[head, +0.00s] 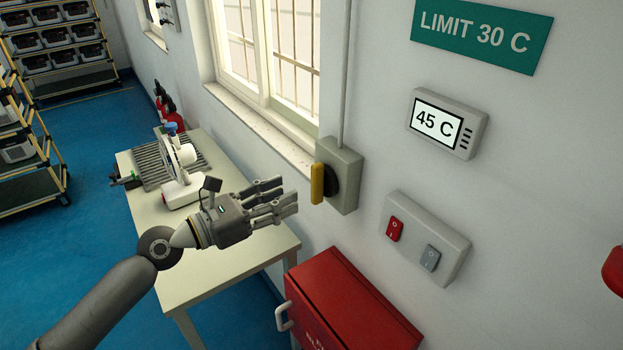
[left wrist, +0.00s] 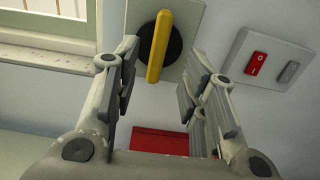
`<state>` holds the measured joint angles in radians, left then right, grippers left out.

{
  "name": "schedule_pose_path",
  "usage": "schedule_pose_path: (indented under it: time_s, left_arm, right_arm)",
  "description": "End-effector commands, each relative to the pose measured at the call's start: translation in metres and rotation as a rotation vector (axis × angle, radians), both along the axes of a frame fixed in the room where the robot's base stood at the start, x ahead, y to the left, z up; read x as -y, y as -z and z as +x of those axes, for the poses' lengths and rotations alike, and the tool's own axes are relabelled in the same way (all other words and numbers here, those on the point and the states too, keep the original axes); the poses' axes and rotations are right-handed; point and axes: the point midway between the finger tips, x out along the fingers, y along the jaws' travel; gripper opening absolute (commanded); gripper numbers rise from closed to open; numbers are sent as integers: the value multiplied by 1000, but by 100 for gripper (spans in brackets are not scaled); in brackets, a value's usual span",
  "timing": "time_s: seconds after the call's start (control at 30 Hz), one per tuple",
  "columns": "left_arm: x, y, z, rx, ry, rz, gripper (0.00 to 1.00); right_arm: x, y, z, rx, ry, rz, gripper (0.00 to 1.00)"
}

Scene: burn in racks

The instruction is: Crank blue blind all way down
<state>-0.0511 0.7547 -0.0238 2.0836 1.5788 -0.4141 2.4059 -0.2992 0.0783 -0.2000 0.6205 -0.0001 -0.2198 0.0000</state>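A yellow crank handle (head: 317,183) stands upright on a dark round hub (head: 333,182) on a grey wall box (head: 346,168) beside the window. In the left wrist view the handle (left wrist: 159,46) lies ahead between the fingers, with the dark hub (left wrist: 174,45) behind it. My left gripper (head: 291,202) is open and empty, just left of and slightly below the handle, with its fingers pointing towards the box. It appears apart from the handle. No blue blind shows at the window (head: 262,60). My right gripper is not in view.
A table (head: 225,262) with a white fan (head: 178,150) stands under the window. A red cabinet (head: 340,300) is below the box. A switch panel (head: 425,238), a display reading 45 C (head: 446,124) and a "LIMIT 30 C" sign (head: 480,36) are on the wall. Racks (head: 35,185) stand left.

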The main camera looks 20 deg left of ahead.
Motion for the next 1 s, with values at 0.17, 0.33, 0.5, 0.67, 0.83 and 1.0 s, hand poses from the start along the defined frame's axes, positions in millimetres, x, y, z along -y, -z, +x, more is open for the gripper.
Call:
schedule_pose_path:
  time_s: [0.17, 0.33, 0.5, 0.67, 0.83, 1.0]
  left_arm:
    - [17, -4, 22, 2, -1, -2, 39]
    - [32, -3, 42, 2, -1, -1, 39]
    - [43, -2, 56, 2, -2, -1, 39]
    - [48, 0, 62, 1, -2, 2, 39]
    - [48, 0, 63, 1, -2, 2, 39]
    - [48, 1, 62, 1, -2, 2, 32]
  right_arm:
    - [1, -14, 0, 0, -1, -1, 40]
    - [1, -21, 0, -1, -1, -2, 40]
    - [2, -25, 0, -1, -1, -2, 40]
    - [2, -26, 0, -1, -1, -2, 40]
    - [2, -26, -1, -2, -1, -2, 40]
    - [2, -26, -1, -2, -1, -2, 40]
